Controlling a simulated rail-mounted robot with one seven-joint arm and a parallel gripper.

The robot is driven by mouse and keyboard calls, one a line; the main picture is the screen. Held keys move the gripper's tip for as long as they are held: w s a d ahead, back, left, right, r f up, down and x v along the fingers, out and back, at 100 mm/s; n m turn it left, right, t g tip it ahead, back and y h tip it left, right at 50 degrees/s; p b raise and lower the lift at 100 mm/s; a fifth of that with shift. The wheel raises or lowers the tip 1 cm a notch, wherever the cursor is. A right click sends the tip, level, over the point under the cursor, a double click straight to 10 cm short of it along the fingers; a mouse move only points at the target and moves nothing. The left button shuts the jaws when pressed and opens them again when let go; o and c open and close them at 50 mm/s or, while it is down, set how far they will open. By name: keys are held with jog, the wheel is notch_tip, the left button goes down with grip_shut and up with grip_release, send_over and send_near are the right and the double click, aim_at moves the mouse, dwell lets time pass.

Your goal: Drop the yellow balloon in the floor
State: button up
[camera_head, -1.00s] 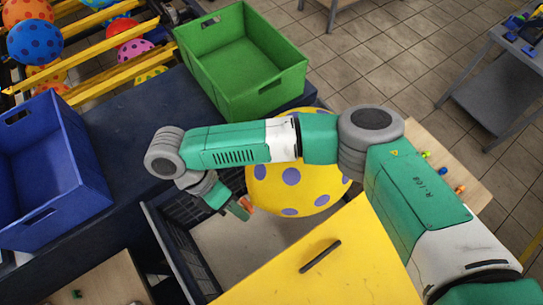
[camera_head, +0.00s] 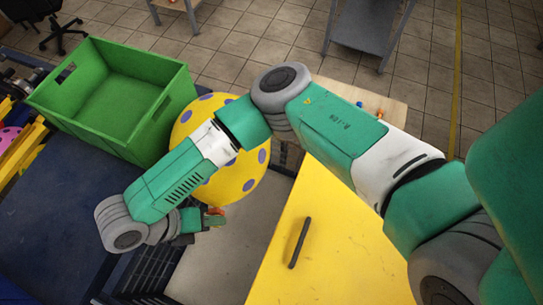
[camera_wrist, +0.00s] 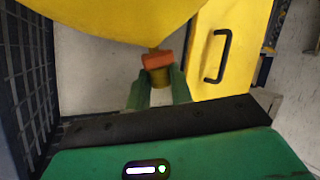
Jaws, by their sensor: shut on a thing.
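The yellow balloon with purple dots (camera_head: 245,175) is in the middle of the head view, partly hidden behind my arm. In the wrist view the balloon (camera_wrist: 115,18) fills the top, and its neck with an orange piece (camera_wrist: 152,62) hangs down to my gripper. My gripper (camera_wrist: 158,88) is shut on the balloon's neck, with a green finger on each side. In the head view my gripper (camera_head: 212,218) is just below the balloon. Pale floor (camera_head: 215,265) shows beneath it.
A green crate (camera_head: 150,125) stands on the dark blue table (camera_head: 50,225) at the left. A yellow panel with a black handle (camera_head: 325,240) is right of the gripper. A dark mesh wall (camera_wrist: 30,95) is close on the left. Tiled floor (camera_head: 240,40) lies beyond.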

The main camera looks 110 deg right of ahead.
jog(key=shift+f+b, duration=0.4)
jog(key=shift+f, duration=0.5)
jog(key=shift+r, duration=0.1)
jog(key=o, duration=1)
jog(key=v, duration=0.8)
